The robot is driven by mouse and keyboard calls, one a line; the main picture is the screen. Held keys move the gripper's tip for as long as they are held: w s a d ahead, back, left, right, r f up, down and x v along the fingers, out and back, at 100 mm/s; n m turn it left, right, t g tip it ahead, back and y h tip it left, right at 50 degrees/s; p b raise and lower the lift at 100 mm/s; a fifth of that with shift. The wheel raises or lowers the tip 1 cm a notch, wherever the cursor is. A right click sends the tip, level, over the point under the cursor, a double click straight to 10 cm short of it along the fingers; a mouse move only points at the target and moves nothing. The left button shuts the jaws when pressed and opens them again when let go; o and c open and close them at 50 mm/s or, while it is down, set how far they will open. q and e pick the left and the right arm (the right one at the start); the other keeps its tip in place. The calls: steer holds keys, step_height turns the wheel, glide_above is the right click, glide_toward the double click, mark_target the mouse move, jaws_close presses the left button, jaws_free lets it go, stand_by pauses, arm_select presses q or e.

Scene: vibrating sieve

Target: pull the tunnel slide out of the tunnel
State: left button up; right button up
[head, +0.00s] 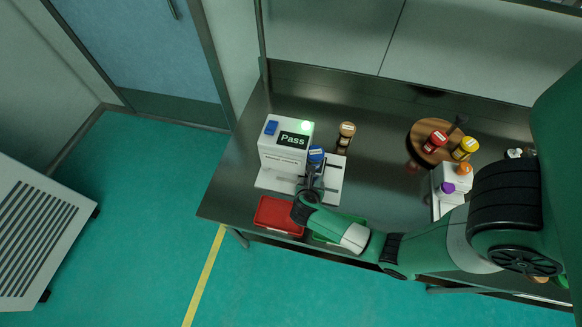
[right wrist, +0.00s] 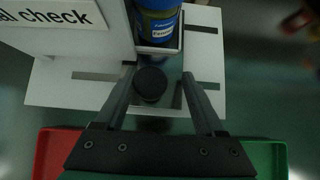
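The white tunnel box (head: 286,147) stands on the table with a lit "Pass" sign and a green light on top. The tunnel slide (right wrist: 174,66) shows at the box's open side, carrying a blue-capped bottle (head: 316,155). The bottle also shows upright in the right wrist view (right wrist: 158,26). A dark round knob (right wrist: 150,84) is in front of the bottle. My right gripper (right wrist: 158,73) is open, its fingers on either side of the knob, the left one closer. It covers part of the slide in the head view (head: 311,180). My left gripper is not in view.
A red tray (head: 278,216) and a partly hidden green tray (head: 351,217) lie at the table's front edge. A brown-capped bottle (head: 347,130) stands behind the slide. A round wooden board (head: 420,130) with red and yellow bottles is to the right. The table's middle is clear.

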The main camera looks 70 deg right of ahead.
steer(key=shift+s+d+p, duration=0.15)
steer(key=shift+s+p, duration=1.05)
steer(key=shift+s, duration=1.55)
steer(key=o, duration=0.5)
steer(key=shift+r, duration=0.1)
steer(key=shift+a+r+p, duration=0.25)
steer(key=shift+r+p, duration=0.1)
steer(key=shift+p, duration=0.1)
steer(key=p+v, duration=0.6)
steer(key=v, duration=0.2)
